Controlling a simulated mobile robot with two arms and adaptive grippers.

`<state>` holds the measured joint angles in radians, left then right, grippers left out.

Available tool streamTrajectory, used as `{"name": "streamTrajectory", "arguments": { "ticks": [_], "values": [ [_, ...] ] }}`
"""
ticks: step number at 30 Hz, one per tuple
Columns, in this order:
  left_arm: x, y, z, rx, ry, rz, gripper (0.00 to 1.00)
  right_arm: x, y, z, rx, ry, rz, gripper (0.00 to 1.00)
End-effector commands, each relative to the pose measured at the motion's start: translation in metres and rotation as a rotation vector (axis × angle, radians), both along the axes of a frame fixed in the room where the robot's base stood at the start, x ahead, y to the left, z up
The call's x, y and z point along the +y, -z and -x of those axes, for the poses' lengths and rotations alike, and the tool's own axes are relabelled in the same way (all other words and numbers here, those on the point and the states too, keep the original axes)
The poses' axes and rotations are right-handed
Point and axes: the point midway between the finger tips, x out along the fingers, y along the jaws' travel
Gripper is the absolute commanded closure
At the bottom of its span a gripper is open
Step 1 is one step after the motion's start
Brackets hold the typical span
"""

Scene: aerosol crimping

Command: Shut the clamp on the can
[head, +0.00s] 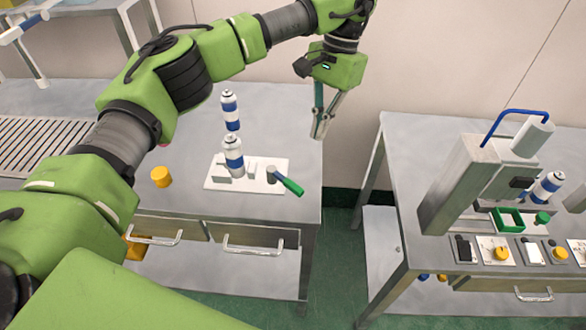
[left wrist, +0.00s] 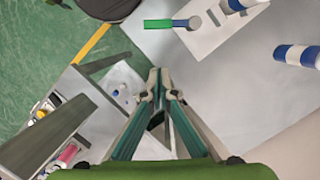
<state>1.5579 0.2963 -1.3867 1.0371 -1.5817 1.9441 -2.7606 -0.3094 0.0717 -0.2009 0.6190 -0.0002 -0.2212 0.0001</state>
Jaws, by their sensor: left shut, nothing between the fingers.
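A white can with a blue band (head: 233,158) stands upright on the white clamp plate (head: 213,185) on the left table, between the clamp's pale blocks. The clamp's green handle (head: 290,185) sticks out to the lower right of the plate; whether the jaw touches the can is hard to tell. In the left wrist view the handle (left wrist: 158,23) and plate (left wrist: 205,42) lie beyond my fingers, and the can (left wrist: 240,5) is cut by the top edge. My left gripper (head: 318,136) is shut and empty, up and right of the handle, apart from it. My right gripper is out of view.
A second blue and white can (head: 230,110) stands behind the clamp. A yellow cylinder (head: 161,176) is left of the plate. A gap separates this table from the right table, which carries a grey press (head: 455,185) and control buttons (head: 502,253).

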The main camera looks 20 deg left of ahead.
Motion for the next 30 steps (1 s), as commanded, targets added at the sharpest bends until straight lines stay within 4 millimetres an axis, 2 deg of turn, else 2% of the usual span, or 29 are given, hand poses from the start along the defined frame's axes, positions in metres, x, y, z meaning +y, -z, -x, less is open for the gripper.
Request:
{"name": "streamTrajectory", "arguments": {
  "ticks": [5,12,17,23,30],
  "values": [
    [-0.001,0.003,-0.004,0.003,0.023,-0.004,1.00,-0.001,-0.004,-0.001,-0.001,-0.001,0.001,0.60],
    [-0.001,0.004,-0.003,0.002,0.022,-0.004,1.00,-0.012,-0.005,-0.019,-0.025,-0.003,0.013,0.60],
    [0.000,0.013,0.000,0.006,0.022,-0.004,1.00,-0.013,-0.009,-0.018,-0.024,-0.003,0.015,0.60],
    [0.004,0.046,0.009,0.008,0.023,-0.005,1.00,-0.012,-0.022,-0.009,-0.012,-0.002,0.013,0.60],
    [0.008,0.097,0.021,0.008,0.021,-0.004,1.00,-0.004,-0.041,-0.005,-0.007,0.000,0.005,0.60]
  ]
}}
